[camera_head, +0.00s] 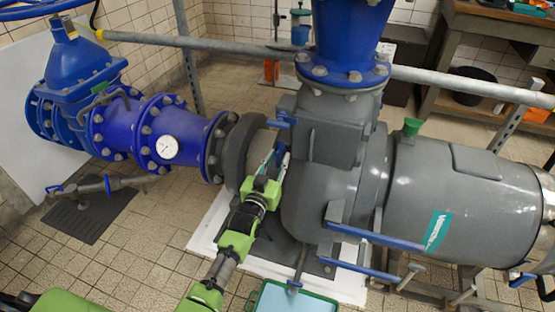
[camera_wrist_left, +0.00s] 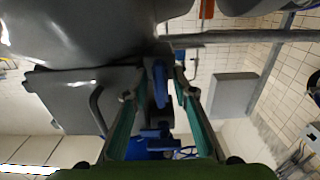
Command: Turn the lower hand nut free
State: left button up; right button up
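The lower hand nut (camera_head: 267,159) is a blue winged handle on the grey pump housing, partly covered by my left gripper (camera_head: 276,156). In the left wrist view, a blue handle (camera_wrist_left: 160,84), which seems to be this nut, shows between the two fingertips of that gripper (camera_wrist_left: 155,86). The fingers are apart, with a gap on the left side; contact on the right side cannot be told. A second blue hand nut (camera_head: 283,119) sits higher on the housing; a further blue handle (camera_wrist_left: 152,133) shows in the left wrist view. My right gripper is out of view.
The grey pump (camera_head: 330,200) stands close to the right of my left gripper. Blue pipework (camera_head: 180,138) with a gauge lies left. Blue clamp bars (camera_head: 375,238) stick out at the pump's front. A green-rimmed tray (camera_head: 248,302) stands below. Tiled floor (camera_head: 125,240) is open at left.

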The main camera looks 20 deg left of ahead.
pick_arm(q)
jog(key=s, duration=1.2)
jog(key=shift+a, duration=0.25)
